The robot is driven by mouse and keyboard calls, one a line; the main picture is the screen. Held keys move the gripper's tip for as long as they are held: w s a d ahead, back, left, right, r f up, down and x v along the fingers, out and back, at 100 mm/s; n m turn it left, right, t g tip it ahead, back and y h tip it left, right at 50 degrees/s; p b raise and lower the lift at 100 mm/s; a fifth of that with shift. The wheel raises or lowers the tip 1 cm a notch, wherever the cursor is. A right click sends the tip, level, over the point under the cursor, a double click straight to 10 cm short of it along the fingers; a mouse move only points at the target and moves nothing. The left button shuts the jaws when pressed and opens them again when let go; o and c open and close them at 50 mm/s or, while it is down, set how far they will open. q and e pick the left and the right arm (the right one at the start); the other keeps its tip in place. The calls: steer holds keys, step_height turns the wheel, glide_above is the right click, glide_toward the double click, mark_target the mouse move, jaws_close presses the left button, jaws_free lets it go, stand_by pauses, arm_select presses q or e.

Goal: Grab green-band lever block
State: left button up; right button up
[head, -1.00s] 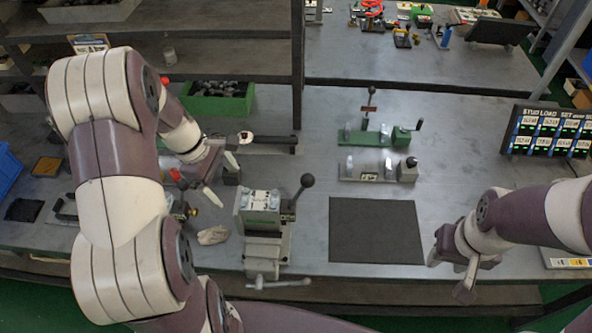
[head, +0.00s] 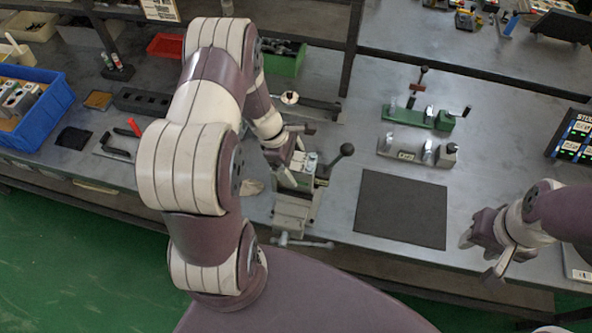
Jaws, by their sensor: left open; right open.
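A grey lever block (head: 296,180) sits in the vise (head: 293,213), with a lever ending in a black ball (head: 347,149) at its right. Its green band is not clear now; my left gripper and arm partly cover the block. My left gripper (head: 299,146) is open, just behind and above the block, its fingers close to the block's top. Whether it touches the block I cannot tell. My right gripper (head: 481,257) is open and empty near the table's front edge, right of the dark mat.
A dark mat (head: 401,208) lies right of the vise. Behind it stand a green fixture (head: 425,116) and a grey fixture (head: 417,153). A blue bin (head: 62,99) holding blocks is at the left. A display panel (head: 572,138) stands at the right.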

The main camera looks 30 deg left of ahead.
arm_select(q)
steer(key=shift+w+f, duration=0.15)
steer(key=shift+w, duration=0.1)
steer(key=c, duration=0.4)
jaws_close()
steer(key=shift+w, duration=0.1)
